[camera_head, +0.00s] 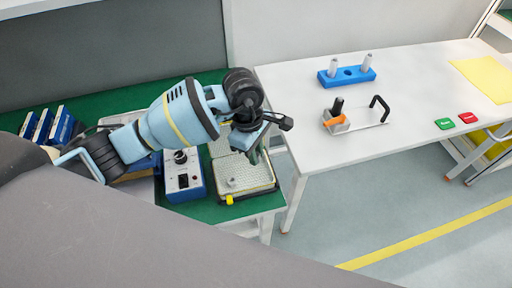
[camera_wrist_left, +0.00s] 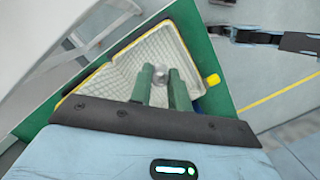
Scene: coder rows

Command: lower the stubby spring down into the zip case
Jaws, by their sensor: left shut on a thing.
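The zip case (camera_head: 258,181) lies open on the green bench top, with a pale meshed inside, a dark rim and a yellow tab; it also shows in the left wrist view (camera_wrist_left: 122,68). My left gripper (camera_head: 256,156) is over the case with its green fingers pointing down. In the left wrist view the fingers are shut on the stubby spring (camera_wrist_left: 160,75), a small grey piece between their tips. In the head view a small grey piece (camera_head: 232,182) shows against the case near the tab; I cannot tell whether it is the same one. My right gripper (camera_wrist_left: 228,33) seems to show edge-on in the wrist view.
A blue and white control box (camera_head: 184,178) stands just left of the case. Blue bins (camera_head: 45,125) are at the far left. The white table (camera_head: 300,90) at right carries a blue peg block (camera_head: 346,77) and a fixture with a black handle (camera_head: 362,118).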

